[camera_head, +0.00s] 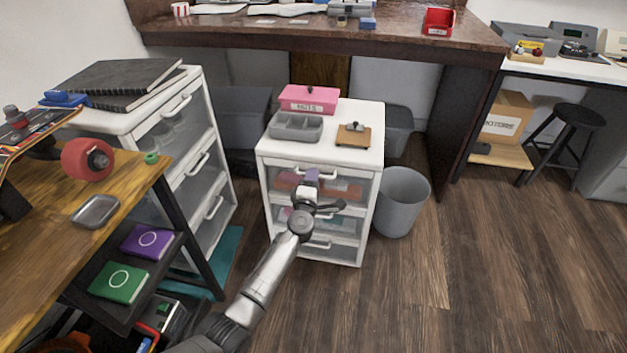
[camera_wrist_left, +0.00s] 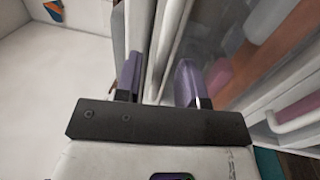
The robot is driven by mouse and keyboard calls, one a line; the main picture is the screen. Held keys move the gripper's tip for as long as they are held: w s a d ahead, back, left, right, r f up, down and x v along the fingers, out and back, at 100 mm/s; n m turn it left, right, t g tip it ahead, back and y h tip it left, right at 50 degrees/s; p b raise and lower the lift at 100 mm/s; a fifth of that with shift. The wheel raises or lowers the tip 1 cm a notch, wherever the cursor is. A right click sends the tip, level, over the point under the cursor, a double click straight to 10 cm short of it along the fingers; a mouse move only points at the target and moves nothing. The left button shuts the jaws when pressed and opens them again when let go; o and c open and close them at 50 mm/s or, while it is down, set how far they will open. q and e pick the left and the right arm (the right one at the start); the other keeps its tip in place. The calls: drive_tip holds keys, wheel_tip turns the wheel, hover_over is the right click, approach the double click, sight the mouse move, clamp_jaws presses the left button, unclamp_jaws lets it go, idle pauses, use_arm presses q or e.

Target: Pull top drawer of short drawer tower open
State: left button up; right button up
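The short drawer tower (camera_head: 264,190) is a white cabinet with see-through drawer fronts at the centre of the head view. Its top drawer (camera_head: 345,186) looks shut, with reddish contents showing through. The white handle of the top drawer (camera_head: 328,177) is partly hidden by my left gripper (camera_head: 311,176). In the left wrist view, the two purple fingers of my left gripper (camera_wrist_left: 158,80) stand apart, close to the drawer front. A pale upright bar (camera_wrist_left: 168,40) shows between the fingers; I cannot tell whether they touch it. My right gripper is not in view.
A pink box (camera_head: 309,98), a grey tray (camera_head: 296,127) and a small wooden board (camera_head: 354,135) sit on the tower. A grey bin (camera_head: 402,203) stands right of it. A taller drawer tower (camera_head: 207,118) stands left. Floor in front is clear at right.

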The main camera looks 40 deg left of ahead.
use_arm(q)
drive_tip(key=shift+x, duration=0.8)
drive_tip(key=shift+c, duration=0.2)
clamp_jaws()
